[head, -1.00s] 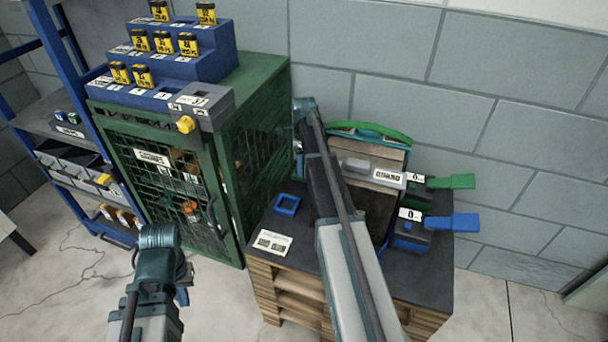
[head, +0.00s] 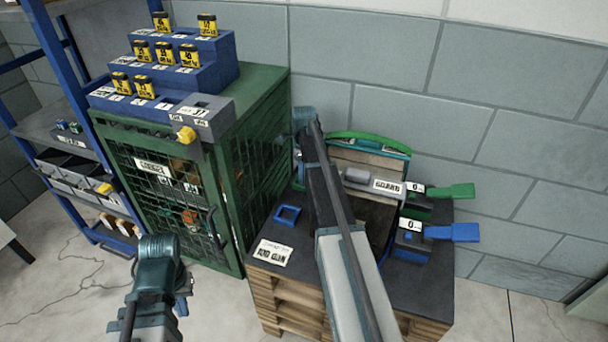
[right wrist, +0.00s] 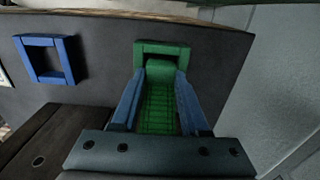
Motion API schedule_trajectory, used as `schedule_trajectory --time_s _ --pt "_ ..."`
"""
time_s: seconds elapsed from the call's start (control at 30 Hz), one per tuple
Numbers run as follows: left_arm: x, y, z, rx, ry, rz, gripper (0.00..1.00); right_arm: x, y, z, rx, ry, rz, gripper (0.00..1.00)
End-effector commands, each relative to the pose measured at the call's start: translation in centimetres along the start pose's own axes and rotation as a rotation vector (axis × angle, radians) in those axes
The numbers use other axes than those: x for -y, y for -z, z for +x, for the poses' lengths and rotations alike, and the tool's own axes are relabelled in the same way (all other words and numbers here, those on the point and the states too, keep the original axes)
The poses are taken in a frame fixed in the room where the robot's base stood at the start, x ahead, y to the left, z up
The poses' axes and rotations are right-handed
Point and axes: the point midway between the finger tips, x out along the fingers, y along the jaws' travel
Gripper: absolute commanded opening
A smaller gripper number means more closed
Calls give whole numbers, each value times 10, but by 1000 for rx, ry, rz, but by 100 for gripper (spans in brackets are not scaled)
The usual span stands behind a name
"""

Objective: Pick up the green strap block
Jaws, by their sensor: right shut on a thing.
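The green strap block (right wrist: 158,112), with a ribbed green face, shows in the right wrist view between the two blue fingers of my right gripper (right wrist: 158,95). The fingers are shut on it. A green square frame (right wrist: 178,48) is just beyond it on the dark bench top; whether the block touches the bench or the frame I cannot tell. In the head view my right arm hides the block and the fingers. My left gripper (head: 183,292) hangs over the floor in front of the cabinet, seen from behind; its opening is unclear.
A blue square frame (head: 287,215) and a white card (head: 272,253) lie on the bench (head: 425,290). Blue and green handled devices stand at its right, by the wall. A green mesh cabinet (head: 165,215) with a stepped blue rack (head: 200,75) stands left of the bench.

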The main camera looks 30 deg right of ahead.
Motion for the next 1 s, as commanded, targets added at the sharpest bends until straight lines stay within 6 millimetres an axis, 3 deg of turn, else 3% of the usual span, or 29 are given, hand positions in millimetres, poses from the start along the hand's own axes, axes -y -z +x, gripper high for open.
schedule_trajectory --time_s 0.37,1.0 --pt "3 -2 -28 0 0 0 0 0 0 -28 0 0 0 0" --pt "12 -7 -124 0 0 0 0 0 0 -125 0 0 0 0"
